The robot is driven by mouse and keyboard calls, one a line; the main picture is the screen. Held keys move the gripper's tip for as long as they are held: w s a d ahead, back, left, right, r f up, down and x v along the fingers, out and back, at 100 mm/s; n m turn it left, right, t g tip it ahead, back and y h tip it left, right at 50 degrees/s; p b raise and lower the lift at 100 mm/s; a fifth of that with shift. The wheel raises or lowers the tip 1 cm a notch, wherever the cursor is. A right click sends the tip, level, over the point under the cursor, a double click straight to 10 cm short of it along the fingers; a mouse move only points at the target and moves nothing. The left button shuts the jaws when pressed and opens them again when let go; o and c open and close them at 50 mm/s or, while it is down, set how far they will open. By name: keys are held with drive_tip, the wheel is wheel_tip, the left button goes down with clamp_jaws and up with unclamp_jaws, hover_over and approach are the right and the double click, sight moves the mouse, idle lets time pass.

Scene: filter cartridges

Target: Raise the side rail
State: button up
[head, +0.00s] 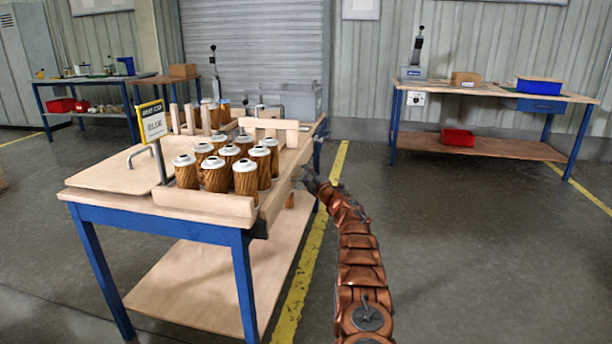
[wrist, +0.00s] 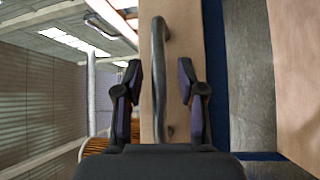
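The side rail (head: 275,200) is a pale wooden board along the right edge of the blue-legged table. In the wrist view it is the upright wooden strip (wrist: 188,25), with a dark metal bar handle (wrist: 157,50) on it. My gripper (wrist: 160,78) is open, with one finger on each side of the handle and a visible gap to both. In the head view my gripper (head: 304,180) is at the rail's outer face, small and partly hidden by my arm. Several brown filter cartridges (head: 215,178) with white caps stand on the table just left of the rail.
A low wooden front rail (head: 205,203), a yellow-topped sign (head: 153,122) and a flat board with a handle (head: 115,172) are on the tabletop. A lower shelf (head: 190,285) is below. Open floor lies to the right, before another workbench (head: 500,88).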

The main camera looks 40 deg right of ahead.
clamp_jaws()
idle(0.3)
idle(0.5)
